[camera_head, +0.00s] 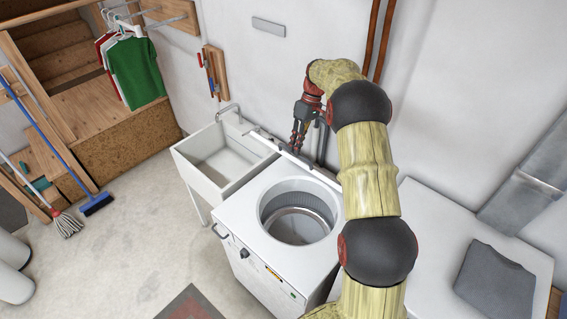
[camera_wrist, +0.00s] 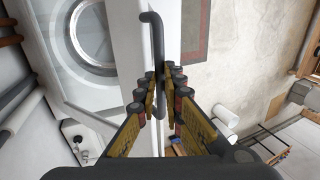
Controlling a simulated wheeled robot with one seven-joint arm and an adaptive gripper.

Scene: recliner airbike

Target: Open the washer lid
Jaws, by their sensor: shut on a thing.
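The white washer (camera_head: 275,245) stands with its round drum opening (camera_head: 298,212) uncovered on top. Its lid (camera_head: 292,154) is raised at the back of the washer and shows nearly edge-on in the head view. My gripper (camera_head: 298,140) is at the upper edge of the raised lid. In the wrist view, the dark bar handle (camera_wrist: 157,40) runs between the fingers of my gripper (camera_wrist: 158,85), which are shut on it. A round grey ring shows left of the handle; I cannot tell whether it is the lid's window or the drum.
A white sink (camera_head: 218,160) stands left of the washer, close to the lid. A white surface (camera_head: 430,230) with a folded grey cloth (camera_head: 495,282) is to the right. The wall with copper pipes (camera_head: 383,40) is close behind.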

